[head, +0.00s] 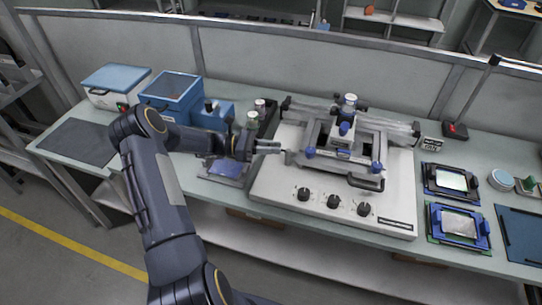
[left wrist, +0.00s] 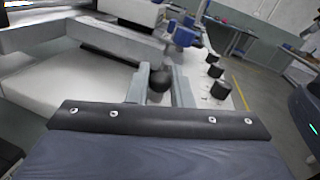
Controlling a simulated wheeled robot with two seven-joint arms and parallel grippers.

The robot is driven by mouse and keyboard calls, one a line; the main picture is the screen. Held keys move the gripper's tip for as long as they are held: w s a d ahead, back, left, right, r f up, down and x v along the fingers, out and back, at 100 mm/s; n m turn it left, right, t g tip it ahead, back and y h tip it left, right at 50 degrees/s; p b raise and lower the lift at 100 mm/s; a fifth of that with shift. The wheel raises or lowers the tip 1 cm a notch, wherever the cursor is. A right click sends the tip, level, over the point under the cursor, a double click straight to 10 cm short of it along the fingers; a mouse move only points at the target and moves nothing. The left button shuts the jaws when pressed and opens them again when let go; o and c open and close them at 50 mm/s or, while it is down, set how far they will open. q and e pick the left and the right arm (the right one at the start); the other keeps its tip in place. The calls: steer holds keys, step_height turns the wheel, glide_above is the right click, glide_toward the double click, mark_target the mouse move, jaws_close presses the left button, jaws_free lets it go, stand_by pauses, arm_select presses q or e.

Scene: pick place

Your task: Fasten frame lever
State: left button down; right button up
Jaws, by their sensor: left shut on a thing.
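The white machine (head: 275,190) stands mid-bench and carries a grey frame (head: 320,135) with blue knobs and a black front handle (head: 366,184). My left gripper (head: 276,148) reaches in from the left to the left side of the frame. In the left wrist view its two grey fingers (left wrist: 160,88) stand on either side of a dark round lever knob (left wrist: 159,82) and are shut on it. The lever's arm is mostly hidden; its exact angle cannot be told. My right gripper is not in view.
Black dials (head: 334,202) line the machine's front. Blue boxes (head: 171,90) stand to the left on the bench. Blue-framed plates (head: 459,224) and a dark blue mat (head: 522,236) lie to the right. A low partition (head: 290,65) runs behind.

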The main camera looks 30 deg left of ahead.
arm_select(q)
steer(key=shift+w+f, duration=0.1)
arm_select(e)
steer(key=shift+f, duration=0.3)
arm_select(q)
steer(key=c, duration=1.4)
jaws_free()
steer(key=shift+o, duration=0.2)
steer(key=shift+a, duration=0.15)
